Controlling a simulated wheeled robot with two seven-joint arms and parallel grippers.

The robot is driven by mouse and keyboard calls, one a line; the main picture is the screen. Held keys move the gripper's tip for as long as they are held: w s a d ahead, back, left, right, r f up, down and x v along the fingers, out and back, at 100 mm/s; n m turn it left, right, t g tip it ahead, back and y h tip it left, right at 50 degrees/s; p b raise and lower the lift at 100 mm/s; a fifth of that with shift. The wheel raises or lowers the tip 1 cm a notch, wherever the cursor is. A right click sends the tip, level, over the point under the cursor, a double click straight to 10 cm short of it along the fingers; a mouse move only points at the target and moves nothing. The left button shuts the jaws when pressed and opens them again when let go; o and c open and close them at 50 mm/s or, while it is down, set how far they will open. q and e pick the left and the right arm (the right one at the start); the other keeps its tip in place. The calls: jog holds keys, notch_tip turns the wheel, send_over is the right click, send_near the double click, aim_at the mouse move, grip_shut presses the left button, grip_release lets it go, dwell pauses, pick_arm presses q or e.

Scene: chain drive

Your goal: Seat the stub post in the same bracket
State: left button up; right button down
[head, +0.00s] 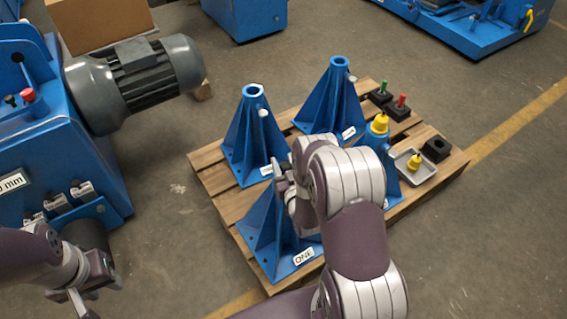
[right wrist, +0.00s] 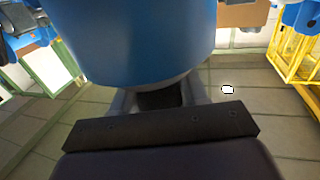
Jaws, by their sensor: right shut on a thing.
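Blue flared brackets stand on a wooden pallet. The front one, labelled ONE (head: 268,240), has its top hidden behind my right gripper (head: 284,186). In the right wrist view a large blue round part (right wrist: 140,45) fills the space in front of my right gripper (right wrist: 160,98), which is shut on it. I cannot tell whether this part is the stub post or the bracket's tube. The right bracket (head: 385,158) carries a yellow-topped piece (head: 380,123). Two rear brackets (head: 254,140) (head: 333,100) have open tube tops. My left gripper (head: 78,296) is low at the left; its fingers are unclear.
A grey tray (head: 427,170) with a small yellow piece (head: 415,162) and a black block (head: 436,149) lie at the pallet's right. Green (head: 383,88) and red (head: 402,101) pegs stand behind them. A blue machine with a grey motor (head: 140,78) stands left.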

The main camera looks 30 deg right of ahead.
jog(key=shift+w+f, duration=0.1)
jog(key=shift+f, duration=0.1)
jog(key=c, duration=0.5)
grip_release()
jog(key=shift+s+f, duration=0.15)
jog(key=shift+s, duration=0.05)
jog(key=s+a+p, duration=0.1)
jog(key=s+a, duration=0.1)
jog(key=s, duration=1)
jog(key=shift+s+a, duration=0.15)
